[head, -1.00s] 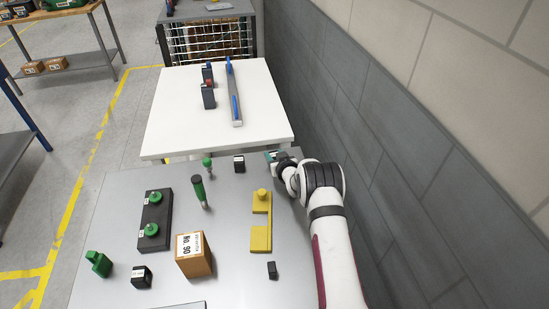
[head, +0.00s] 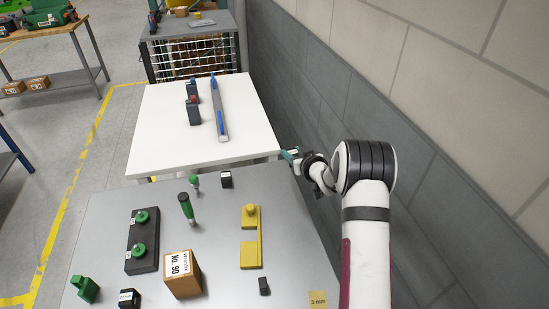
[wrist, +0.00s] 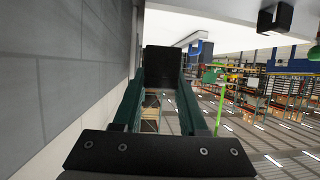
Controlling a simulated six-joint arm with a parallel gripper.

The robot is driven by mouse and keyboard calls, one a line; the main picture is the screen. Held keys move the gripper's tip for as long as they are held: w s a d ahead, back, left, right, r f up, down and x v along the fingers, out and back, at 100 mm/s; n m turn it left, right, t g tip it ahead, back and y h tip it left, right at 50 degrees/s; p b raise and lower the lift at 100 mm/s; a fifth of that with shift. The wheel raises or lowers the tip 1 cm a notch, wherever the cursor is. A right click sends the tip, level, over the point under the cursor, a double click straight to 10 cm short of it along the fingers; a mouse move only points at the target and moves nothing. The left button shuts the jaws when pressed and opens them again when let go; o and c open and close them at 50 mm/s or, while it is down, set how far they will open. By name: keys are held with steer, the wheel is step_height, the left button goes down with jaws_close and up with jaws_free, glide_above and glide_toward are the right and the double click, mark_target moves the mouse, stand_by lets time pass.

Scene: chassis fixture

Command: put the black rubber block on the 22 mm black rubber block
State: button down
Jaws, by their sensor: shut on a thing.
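My gripper (head: 290,154) is past the back right corner of the grey table in the head view. In the wrist view its green fingers (wrist: 160,105) are shut on a black block (wrist: 163,60). Three more black blocks stand on the table: one with a white label at the back (head: 226,181), one with a label at the front left (head: 129,299), and a small one at the front right (head: 264,286). The labels are too small to read, so I cannot tell which is the 22 mm block. A black block (wrist: 275,18) also shows at the wrist view's top right.
The grey table (head: 215,245) also bears a yellow fixture (head: 251,250), a cardboard box (head: 183,275), a black plate with green knobs (head: 141,258) and green-handled pieces. A white table (head: 160,130) stands behind. A grey wall (head: 330,120) runs close along the right.

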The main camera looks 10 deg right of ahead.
steer(key=shift+s+d+r, duration=0.35)
steer(key=shift+d, duration=0.1)
steer(key=s+a+r+n+y, duration=0.2)
steer(key=s+a+y, duration=0.1)
steer(key=a, duration=1.1)
steer(key=s+a+n+g+y, duration=0.1)
steer(key=s+a+n, duration=0.1)
steer(key=s+a, duration=0.4)
steer(key=s+a+r+n+g+y, duration=0.1)
steer(key=s+a+y, duration=0.1)
steer(key=s+a, duration=0.5)
steer(key=s+a+r+n+g+y, duration=0.1)
steer(key=s+a+n+y, duration=0.1)
steer(key=s+a, duration=0.5)
steer(key=shift+s+a+r+n+g, duration=0.1)
steer(key=shift+a+n+g, duration=0.05)
steer(key=shift+a, duration=0.85)
steer(key=shift+s+a+r+n+g, duration=0.1)
steer(key=shift+a+n+g, duration=0.05)
steer(key=shift+a, duration=0.85)
glide_above(126, 297)
steer(key=f, duration=0.6)
steer(key=shift+d+f, duration=0.2)
steer(key=shift+f, duration=0.15)
steer(key=shift+a+f, duration=0.15)
steer(key=shift+f, duration=0.95)
steer(key=shift+a+f, duration=0.1)
steer(key=shift+f, duration=0.95)
steer(key=shift+f, duration=0.1)
